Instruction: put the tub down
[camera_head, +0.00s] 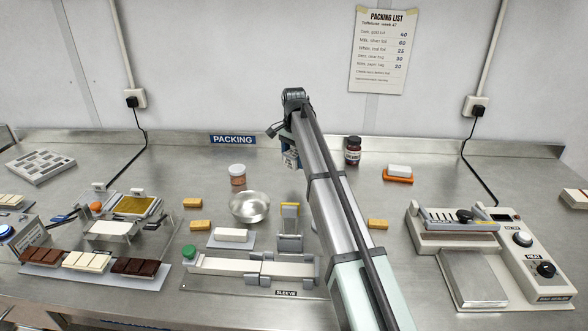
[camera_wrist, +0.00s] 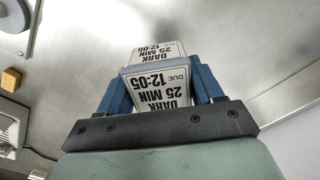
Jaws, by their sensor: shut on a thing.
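The tub (camera_wrist: 158,86) is held between the blue fingers of my gripper (camera_wrist: 160,95) in the wrist view. Its white label reads DARK, 25 MIN, DUE 12:05, upside down there. A second patch with the same words shows just beyond it; I cannot tell if it is another face or a reflection. In the head view my gripper (camera_head: 287,145) is over the back middle of the steel bench, with a small part of the tub (camera_head: 291,159) showing below it. My arm hides much of it. I cannot tell whether the tub touches the bench.
A white-lidded jar (camera_head: 237,176) and a steel bowl (camera_head: 249,207) stand left of my gripper. A dark jar (camera_head: 352,150) and an orange tray (camera_head: 398,179) are to its right. A sleeve fixture (camera_head: 255,270) lies in front. The bench behind the bowl has bare room.

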